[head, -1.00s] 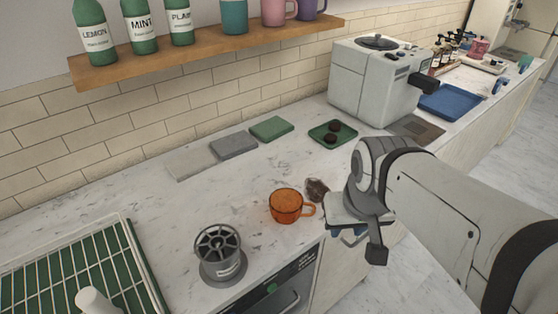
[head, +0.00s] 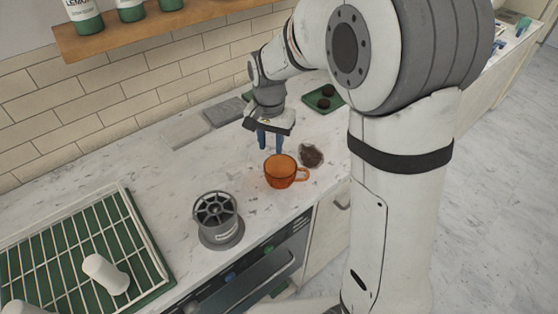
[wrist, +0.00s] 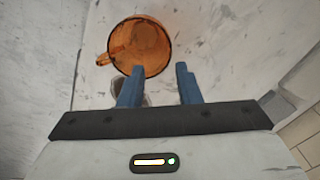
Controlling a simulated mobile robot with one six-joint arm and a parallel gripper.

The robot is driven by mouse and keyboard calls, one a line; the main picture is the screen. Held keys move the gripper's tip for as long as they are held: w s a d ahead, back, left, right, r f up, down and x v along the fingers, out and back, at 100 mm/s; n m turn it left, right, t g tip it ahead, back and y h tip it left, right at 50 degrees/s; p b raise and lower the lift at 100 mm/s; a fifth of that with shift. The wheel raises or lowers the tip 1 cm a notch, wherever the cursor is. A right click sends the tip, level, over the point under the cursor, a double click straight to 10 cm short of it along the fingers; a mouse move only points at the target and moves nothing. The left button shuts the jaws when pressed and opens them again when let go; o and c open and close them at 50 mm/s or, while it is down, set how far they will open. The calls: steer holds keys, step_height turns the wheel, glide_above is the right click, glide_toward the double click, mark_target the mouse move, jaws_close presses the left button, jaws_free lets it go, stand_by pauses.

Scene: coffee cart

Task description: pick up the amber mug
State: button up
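The amber mug (head: 281,172) stands upright on the marble counter, its handle pointing right in the head view. In the wrist view the mug (wrist: 148,47) is at the top, seen from above and empty, with its handle to the left. My gripper (head: 268,146) is just behind the mug in the head view, fingers pointing down. In the wrist view the blue fingers of my gripper (wrist: 158,75) are apart with nothing between them. The left finger overlaps the mug's lower edge in that view; I cannot tell whether they touch.
A small glass dish with dark contents (head: 311,155) sits close to the mug's handle. A grey slotted container (head: 218,218) stands to the left. A green tray (head: 338,103) is behind.

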mark_target(267, 167)
steer(key=shift+w+a+f, duration=0.35)
steer(key=shift+a+f, duration=0.15)
steer(key=shift+f, duration=0.2)
steer(key=f+p, duration=0.1)
steer(key=f, duration=0.6)
steer(key=shift+s+a+f+p, duration=0.15)
steer(key=shift+s+p, duration=0.05)
steer(key=shift+p, duration=0.15)
jaws_close()
